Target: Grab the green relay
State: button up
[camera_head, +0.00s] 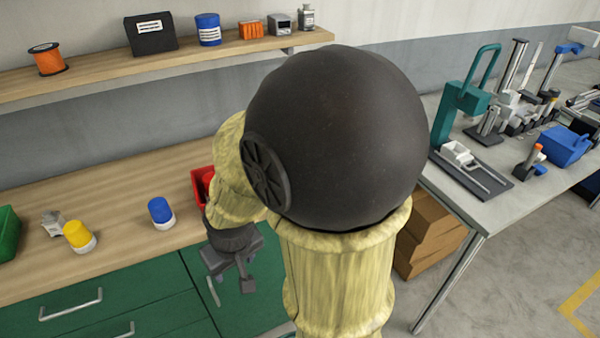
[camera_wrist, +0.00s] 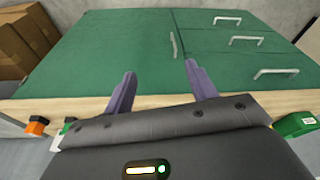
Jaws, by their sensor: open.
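I cannot make out a green relay for certain in either view. A green object with a white patch (camera_wrist: 299,124) shows at the right edge of the wrist view; I cannot tell what it is. A small green and white piece (camera_wrist: 66,127) shows at the left there, partly hidden by my gripper's body. My gripper (camera_head: 230,287) hangs in front of the green cabinet, by the bench's front edge. In the wrist view my gripper (camera_wrist: 160,70) is open, with its two fingers apart and nothing between them. My arm hides part of the bench.
A yellow jar (camera_head: 78,235), a blue jar (camera_head: 160,210), a green bin (camera_head: 7,232) and a red bin (camera_head: 199,190) stand on the wooden bench (camera_head: 110,195). A shelf (camera_head: 90,77) holds several items above. A cluttered grey table (camera_head: 480,205) stands right, near cardboard boxes (camera_head: 432,222).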

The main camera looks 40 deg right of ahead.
jog(key=w+d+t+h+p, duration=0.1)
jog(key=w+d+t+p, duration=0.2)
jog(key=d, duration=0.6)
jog(key=w+d+t+h+p, duration=0.1)
jog(key=w+d+p, duration=0.1)
jog(key=w+d, duration=0.55)
jog(key=s+d+m+t+p, duration=0.1)
jog(key=s+d+t+p, duration=0.1)
jog(key=d, duration=0.5)
jog(key=s+d+m+t+p, duration=0.1)
jog(key=s+d+t+p, duration=0.1)
jog(key=d, duration=0.5)
jog(key=s+t, duration=0.1)
jog(key=t, duration=0.1)
jog(key=shift+s+t, duration=0.3)
jog(key=shift+r, duration=0.1)
jog(key=p+x, duration=0.3)
jog(key=x, duration=0.9)
jog(key=shift+w+d+p, duration=0.1)
jog(key=shift+d+p, duration=0.1)
jog(key=shift+p, duration=0.2)
jog(key=shift+w, duration=0.15)
